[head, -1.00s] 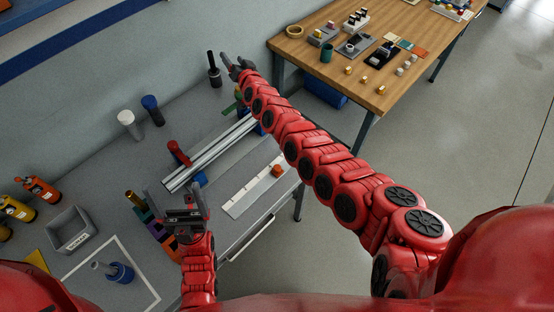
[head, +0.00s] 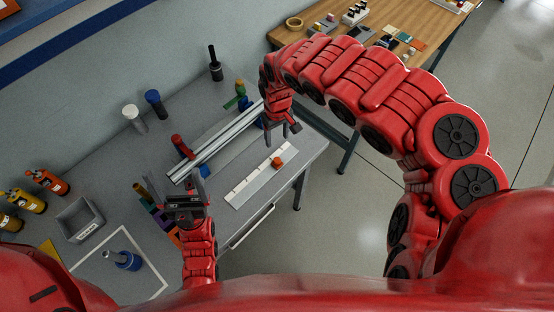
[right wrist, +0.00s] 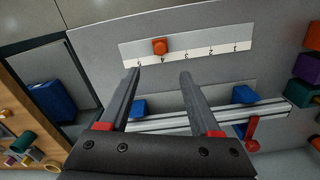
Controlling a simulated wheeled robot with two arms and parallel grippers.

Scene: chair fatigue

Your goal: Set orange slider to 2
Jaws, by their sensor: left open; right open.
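The orange slider (head: 277,161) sits on a white scale strip (head: 245,187) on the grey bench, near the strip's far right end. In the right wrist view the orange slider (right wrist: 160,46) stands by the second mark from the left on the scale strip (right wrist: 215,42); that digit looks like a 4, but the print is small. My right gripper (head: 278,137) is open and empty, above the bench just behind the slider, apart from it. Its fingers (right wrist: 159,74) point towards the strip. My left gripper (head: 174,177) is open and empty over the bench, left of the strip.
Metal rails (head: 215,145) with a red clamp (head: 181,147) and blue holders lie behind the strip. Coloured blocks (head: 160,220) are beside my left gripper. A grey bin (head: 80,220), bottles and a blue-based part (head: 125,261) stand left. A wooden table (head: 400,20) is beyond.

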